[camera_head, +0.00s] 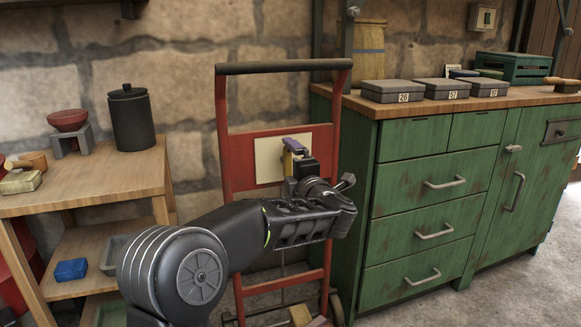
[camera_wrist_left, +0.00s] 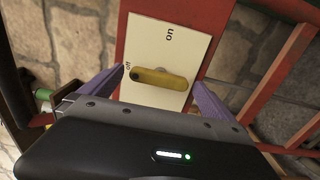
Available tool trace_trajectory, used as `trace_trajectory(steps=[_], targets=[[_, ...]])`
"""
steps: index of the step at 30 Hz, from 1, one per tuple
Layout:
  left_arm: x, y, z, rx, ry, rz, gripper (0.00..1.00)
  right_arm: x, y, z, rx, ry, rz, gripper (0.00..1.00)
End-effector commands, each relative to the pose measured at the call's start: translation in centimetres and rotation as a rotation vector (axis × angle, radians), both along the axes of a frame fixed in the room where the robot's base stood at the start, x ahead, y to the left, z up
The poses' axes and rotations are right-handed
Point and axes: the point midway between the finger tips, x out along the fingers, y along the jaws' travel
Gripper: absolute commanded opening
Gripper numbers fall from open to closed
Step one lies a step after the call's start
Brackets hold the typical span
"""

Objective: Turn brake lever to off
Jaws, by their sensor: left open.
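The brake lever (camera_wrist_left: 160,79) is a short yellow bar on a cream plate (camera_wrist_left: 185,35) marked "on" and "off". In the left wrist view it lies nearly level across the plate, its dark-dotted left end close to the word "off". The plate also shows on the red frame in the head view (camera_head: 267,160). My left gripper (camera_wrist_left: 158,98) is open, its purple fingers apart on either side of the lever. I see no clear contact. In the head view the gripper (camera_head: 294,147) is in front of the plate and hides the lever's detail. My right gripper is out of view.
The plate sits on a red upright frame (camera_head: 224,110) against a stone wall. A green cabinet (camera_head: 405,140) with numbered boxes (camera_head: 393,91) stands close on the right. A wooden shelf (camera_head: 130,178) with a dark canister (camera_head: 131,118) and red bowl (camera_head: 68,119) stands left.

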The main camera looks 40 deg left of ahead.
Motion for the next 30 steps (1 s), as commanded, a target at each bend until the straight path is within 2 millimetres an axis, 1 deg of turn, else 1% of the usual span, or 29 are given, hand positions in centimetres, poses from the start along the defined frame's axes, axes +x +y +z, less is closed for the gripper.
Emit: trace_trajectory(steps=[5,12,18,21,30], targets=[[-0.6,-0.9,0.2,-0.001,-0.001,-0.002,1.0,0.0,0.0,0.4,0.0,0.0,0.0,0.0],[-2.7,-4.1,0.3,-0.001,0.001,-0.005,1.0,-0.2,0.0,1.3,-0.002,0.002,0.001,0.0],[-4.2,-6.1,0.1,-0.001,0.0,-0.002,1.0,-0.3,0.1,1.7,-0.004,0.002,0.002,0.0],[-4.4,-6.4,0.0,-0.001,-0.001,0.0,1.0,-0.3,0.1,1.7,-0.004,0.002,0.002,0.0],[-4.4,-6.4,0.0,-0.001,-0.001,0.0,1.0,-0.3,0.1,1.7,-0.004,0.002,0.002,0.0]])
